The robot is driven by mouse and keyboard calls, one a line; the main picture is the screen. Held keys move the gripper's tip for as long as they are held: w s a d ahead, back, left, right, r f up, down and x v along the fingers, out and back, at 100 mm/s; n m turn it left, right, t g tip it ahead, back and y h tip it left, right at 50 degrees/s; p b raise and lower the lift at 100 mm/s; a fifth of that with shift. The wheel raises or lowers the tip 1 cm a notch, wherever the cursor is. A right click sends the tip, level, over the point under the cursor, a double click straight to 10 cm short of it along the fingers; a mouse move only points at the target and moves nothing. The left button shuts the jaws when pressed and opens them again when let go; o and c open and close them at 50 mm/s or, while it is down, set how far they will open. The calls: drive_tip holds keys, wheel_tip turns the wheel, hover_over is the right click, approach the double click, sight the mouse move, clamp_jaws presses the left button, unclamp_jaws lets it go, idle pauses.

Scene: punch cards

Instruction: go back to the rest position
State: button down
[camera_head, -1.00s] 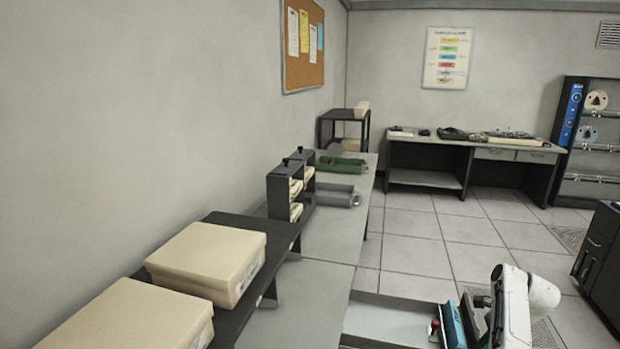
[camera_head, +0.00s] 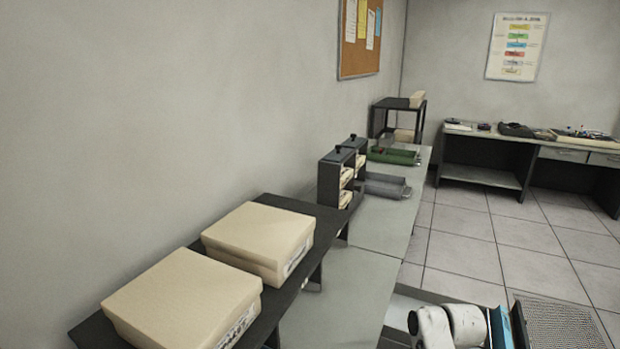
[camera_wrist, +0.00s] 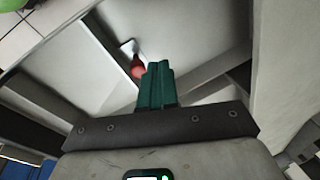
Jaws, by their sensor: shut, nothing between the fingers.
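My gripper (camera_wrist: 158,66) shows in the wrist view, its dark teal fingers shut together with nothing between them. A red knob (camera_wrist: 138,69) appears just left of the fingertips; I cannot tell how far beyond them it is. In the head view, a white part of my arm (camera_head: 448,326) is at the bottom edge. The gripper itself cannot be made out there.
A blue-teal block (camera_head: 503,328) is right of my arm. Two beige boxes (camera_head: 262,238) sit on a black shelf (camera_head: 306,207) along the left wall. A grey table (camera_head: 345,290) continues back to a card rack (camera_head: 328,182). Open tiled floor (camera_head: 465,240) lies right.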

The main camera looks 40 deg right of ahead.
drive_tip(key=a+r+n+t, duration=0.1)
drive_tip(key=a+r+n, duration=0.3)
drive_tip(key=a+n, duration=0.65)
drive_tip(key=a+r+n+t, duration=0.2)
drive_tip(key=a+r+n, duration=0.3)
drive_tip(key=a, duration=1.1)
drive_tip(key=s+d+f+g+b, duration=0.1)
drive_tip(key=s+f+g+b, duration=0.3)
drive_tip(key=s+f, duration=0.6)
wheel_tip(320, 180, down, 3)
drive_tip(key=shift+s+d+r+g+b, duration=0.1)
drive_tip(key=shift+s+d+g+b, duration=0.2)
drive_tip(key=shift+b, duration=0.45)
